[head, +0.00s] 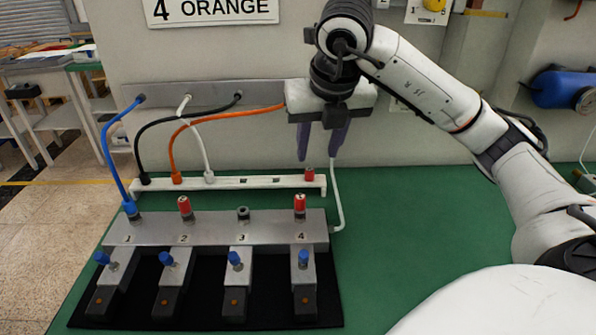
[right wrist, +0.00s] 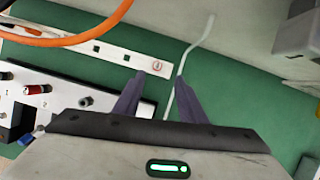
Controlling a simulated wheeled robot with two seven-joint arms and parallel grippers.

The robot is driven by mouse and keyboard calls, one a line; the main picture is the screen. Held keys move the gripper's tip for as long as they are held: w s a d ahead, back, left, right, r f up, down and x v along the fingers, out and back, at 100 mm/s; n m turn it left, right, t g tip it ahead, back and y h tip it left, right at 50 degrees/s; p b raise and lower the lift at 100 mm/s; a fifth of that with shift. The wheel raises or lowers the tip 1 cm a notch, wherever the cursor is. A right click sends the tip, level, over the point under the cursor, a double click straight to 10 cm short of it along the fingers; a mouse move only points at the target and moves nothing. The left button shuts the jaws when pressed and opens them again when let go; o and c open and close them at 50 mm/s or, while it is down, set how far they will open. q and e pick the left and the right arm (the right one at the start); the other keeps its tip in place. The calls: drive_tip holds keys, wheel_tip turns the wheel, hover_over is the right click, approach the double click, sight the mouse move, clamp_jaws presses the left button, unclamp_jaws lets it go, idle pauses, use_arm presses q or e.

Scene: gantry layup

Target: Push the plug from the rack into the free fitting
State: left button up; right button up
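A red plug (head: 309,174) stands at the right end of the white rack (head: 225,185); it also shows in the right wrist view (right wrist: 158,66). Fitting 3 (head: 243,213) on the grey block is dark and uncapped; it shows in the right wrist view (right wrist: 86,101). Fittings 2 (head: 184,206) and 4 (head: 300,205) carry red plugs, and fitting 1 (head: 130,211) carries the blue hose. My right gripper (head: 320,158) points down above the rack's right end, fingers apart and empty, with the plug beyond the fingertips. My left gripper is out of view.
Black, orange (head: 176,178) and white hoses end in the rack's left part. Blue-topped valves (head: 235,260) stand in front of the block. A pale tube (head: 337,205) runs beside the block's right end. The green table (head: 400,230) is clear to the right. A sign (head: 212,10) reads "4 ORANGE".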

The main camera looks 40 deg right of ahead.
sight(310, 170)
drive_tip(key=shift+w+x, duration=0.2)
drive_tip(key=shift+x, duration=3.5)
drive_tip(key=shift+a+r, duration=0.1)
drive_tip(key=shift+a, duration=0.1)
clamp_jaws()
